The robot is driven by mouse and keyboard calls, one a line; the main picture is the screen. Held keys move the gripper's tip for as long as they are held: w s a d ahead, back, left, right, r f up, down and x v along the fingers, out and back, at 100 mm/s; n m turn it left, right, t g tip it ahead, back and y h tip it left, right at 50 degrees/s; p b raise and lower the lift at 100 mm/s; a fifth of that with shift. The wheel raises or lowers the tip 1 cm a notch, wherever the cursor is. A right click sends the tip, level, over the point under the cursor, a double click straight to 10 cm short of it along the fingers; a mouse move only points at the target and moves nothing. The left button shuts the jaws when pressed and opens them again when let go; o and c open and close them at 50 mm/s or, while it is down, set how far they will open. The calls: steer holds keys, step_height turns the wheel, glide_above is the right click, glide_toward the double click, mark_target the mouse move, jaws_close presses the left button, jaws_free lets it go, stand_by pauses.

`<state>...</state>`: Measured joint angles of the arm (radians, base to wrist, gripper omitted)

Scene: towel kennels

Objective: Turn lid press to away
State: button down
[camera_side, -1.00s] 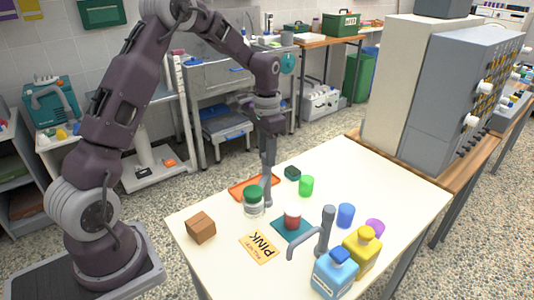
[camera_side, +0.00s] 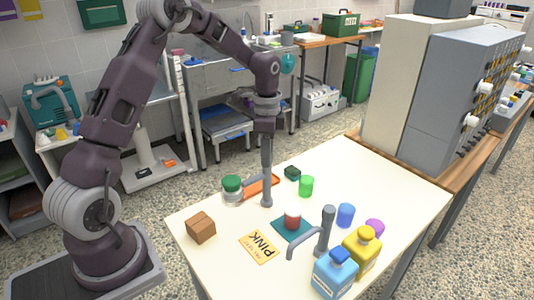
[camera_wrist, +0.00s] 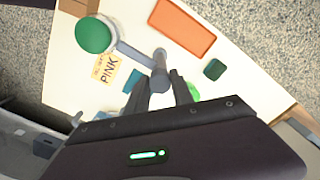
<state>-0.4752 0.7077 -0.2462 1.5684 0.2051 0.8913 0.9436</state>
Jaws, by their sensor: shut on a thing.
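The lid press is a grey post (camera_side: 267,180) on the table with a side arm (camera_side: 255,180). In the side view this arm points left toward a clear jar with a green lid (camera_side: 232,188). In the wrist view the arm (camera_wrist: 132,53) runs from the post (camera_wrist: 160,75) to the green lid (camera_wrist: 95,35). The exact contact is partly hidden.
An orange tray (camera_side: 268,185) lies behind the press. A second grey post (camera_side: 326,230) with a bent arm, two bottles (camera_side: 335,275), a PINK card (camera_side: 260,246) and a brown box (camera_side: 201,228) are also on the table.

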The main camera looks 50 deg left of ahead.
stand_by(0.4)
steer(key=c, duration=1.1)
jaws_free()
steer(key=shift+r, duration=0.1)
step_height(320, 180, up, 6)
steer(key=shift+r, duration=0.5)
